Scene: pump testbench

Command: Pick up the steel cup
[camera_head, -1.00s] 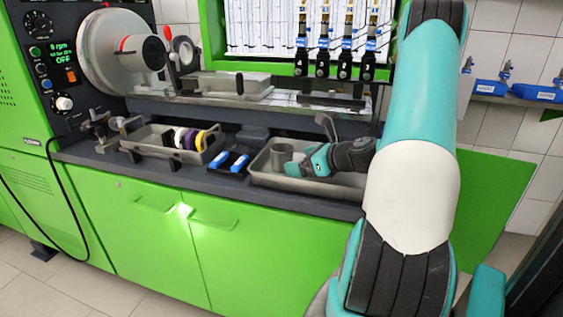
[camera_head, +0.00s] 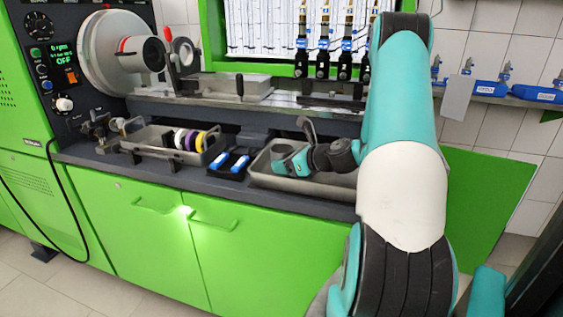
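My gripper (camera_head: 284,156) is low over the left part of the grey tray (camera_head: 300,185) on the bench. My teal and dark wrist reaches in from the right. The steel cup cannot be made out now; my gripper and wrist cover the place where it stood upright in the tray a second ago. The fingers are too small and hidden to tell whether they are open or shut, or whether they touch the cup.
Left of the tray is a black holder with blue items (camera_head: 229,163). Further left is a grey bin (camera_head: 160,148) with white, purple and yellow rings. Injectors in a row (camera_head: 345,45) hang behind. A curved metal piece (camera_head: 306,130) rises behind my wrist.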

